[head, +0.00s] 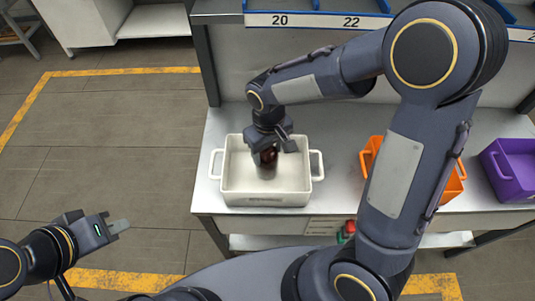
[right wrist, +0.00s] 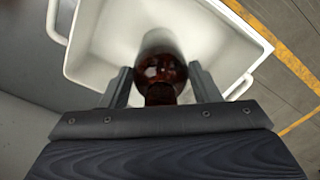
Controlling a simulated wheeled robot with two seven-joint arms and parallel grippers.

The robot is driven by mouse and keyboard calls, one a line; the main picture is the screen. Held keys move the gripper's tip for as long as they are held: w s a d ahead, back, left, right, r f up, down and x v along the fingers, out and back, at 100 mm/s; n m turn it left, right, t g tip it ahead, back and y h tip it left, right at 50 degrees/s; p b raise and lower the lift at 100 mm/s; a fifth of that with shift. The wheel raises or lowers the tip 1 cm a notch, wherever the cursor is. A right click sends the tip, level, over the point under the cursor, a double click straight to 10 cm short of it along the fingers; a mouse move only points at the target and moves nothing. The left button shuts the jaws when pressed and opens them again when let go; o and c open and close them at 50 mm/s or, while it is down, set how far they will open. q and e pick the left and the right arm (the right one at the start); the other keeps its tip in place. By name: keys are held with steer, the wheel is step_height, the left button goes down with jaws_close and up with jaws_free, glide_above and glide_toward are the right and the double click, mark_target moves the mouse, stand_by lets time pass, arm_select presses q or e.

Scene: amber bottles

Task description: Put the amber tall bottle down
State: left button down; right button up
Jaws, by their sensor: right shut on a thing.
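The amber tall bottle (head: 267,163) is dark brown and stands about upright inside a white two-handled tray (head: 265,199) on the table. It also shows in the right wrist view (right wrist: 160,75), between the two fingers. My right gripper (head: 271,146) is over the tray, shut on the upper part of the bottle. Whether the bottle's base touches the tray floor I cannot tell. My left gripper (head: 118,227) is far from the tray, at the lower left over the floor. The gap between its fingers does not show clearly.
On the grey table (head: 335,150), an orange bin (head: 370,158) is right of the tray, partly hidden by my right arm. A purple bin (head: 512,165) is at the far right. A shelf with numbered blue-edged bins (head: 310,20) is above. Bare table separates tray and orange bin.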

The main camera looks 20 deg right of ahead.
steer(key=shift+w+f, duration=0.15)
steer(key=shift+f, duration=1.7)
steer(key=shift+f, duration=0.15)
steer(key=o, duration=1.4)
